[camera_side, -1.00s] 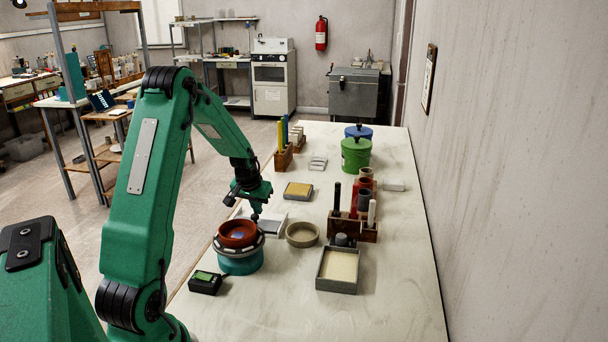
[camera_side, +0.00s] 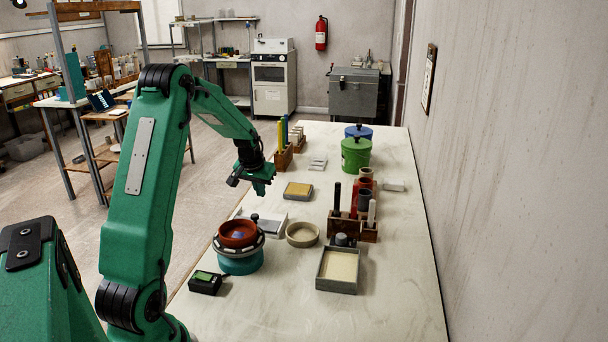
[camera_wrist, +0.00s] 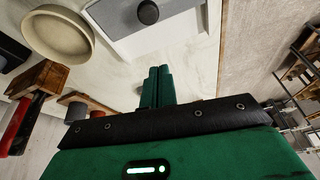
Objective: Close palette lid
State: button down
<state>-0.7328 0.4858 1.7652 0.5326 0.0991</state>
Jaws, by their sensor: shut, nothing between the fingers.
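The palette (camera_side: 275,226) is a low white box on the table, behind the red bowl in the side view. In the wrist view its white rim (camera_wrist: 112,43) frames a flat grey panel that looks like the lid (camera_wrist: 178,8). A dark round knob (camera_wrist: 148,12) stands on that panel, and its top also shows in the side view (camera_side: 255,217). The top of the frame cuts off the far part of the palette, and the bowl hides some of it. My gripper (camera_side: 262,190) is raised above the palette, clear of the knob. Its green fingers (camera_wrist: 157,85) are shut and empty.
A red bowl (camera_side: 237,233) sits on a teal turntable in front of the palette. A beige round dish (camera_side: 302,234) is to its right. A wooden tool block (camera_side: 353,228) and a sand-filled tray (camera_side: 338,283) stand farther right. The table's left edge is close.

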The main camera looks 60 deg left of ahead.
jog(key=shift+v, duration=2.9)
jog(key=shift+s, duration=0.1)
jog(key=d+r+m+t, duration=0.1)
jog(key=d+r, duration=0.2)
jog(key=d, duration=0.3)
jog(key=d+r+m, duration=0.1)
jog(key=d+r, duration=0.2)
jog(key=d, duration=0.2)
jog(key=s+d+r+m+h, duration=0.1)
jog(key=s+d+m, duration=0.1)
jog(key=s+d, duration=0.6)
jog(key=s+d+r+m+t+h, duration=0.1)
jog(key=s+d+r+m, duration=0.1)
jog(key=s+d, duration=0.6)
jog(key=d+m, duration=0.1)
jog(key=d, duration=0.6)
jog(key=shift+d+r+t+h, duration=0.3)
jog(key=shift+d, duration=0.05)
